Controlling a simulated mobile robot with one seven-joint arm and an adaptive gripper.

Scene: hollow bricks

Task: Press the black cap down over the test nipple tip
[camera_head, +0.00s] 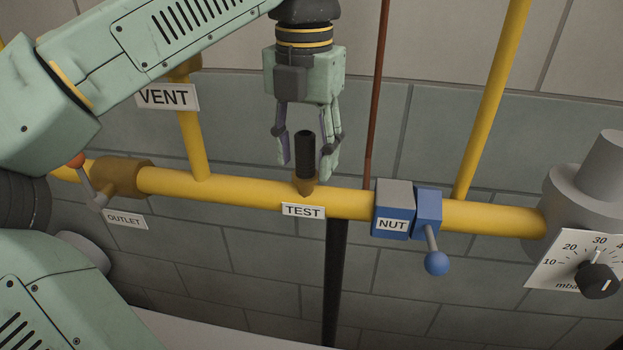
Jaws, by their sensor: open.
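The black cap (305,152) is a dark upright cylinder above the brass test nipple (305,186) on the yellow pipe. The "TEST" label (303,211) hangs just below. The cap's lower end meets the nipple, and it hides the nipple's tip; I cannot tell how far down it sits. My gripper (306,168) points down from above, with its fingers open to the left and right of the cap. The fingers look apart from the cap, and I cannot tell whether they are level with it in depth.
The yellow pipe (240,190) runs across a grey brick wall. A "VENT" branch (192,140) and an outlet valve (122,177) are at left. A blue nut block (393,210) with a lever (434,248), a thin red-brown rod (376,100) and a gauge dial (590,265) are at right.

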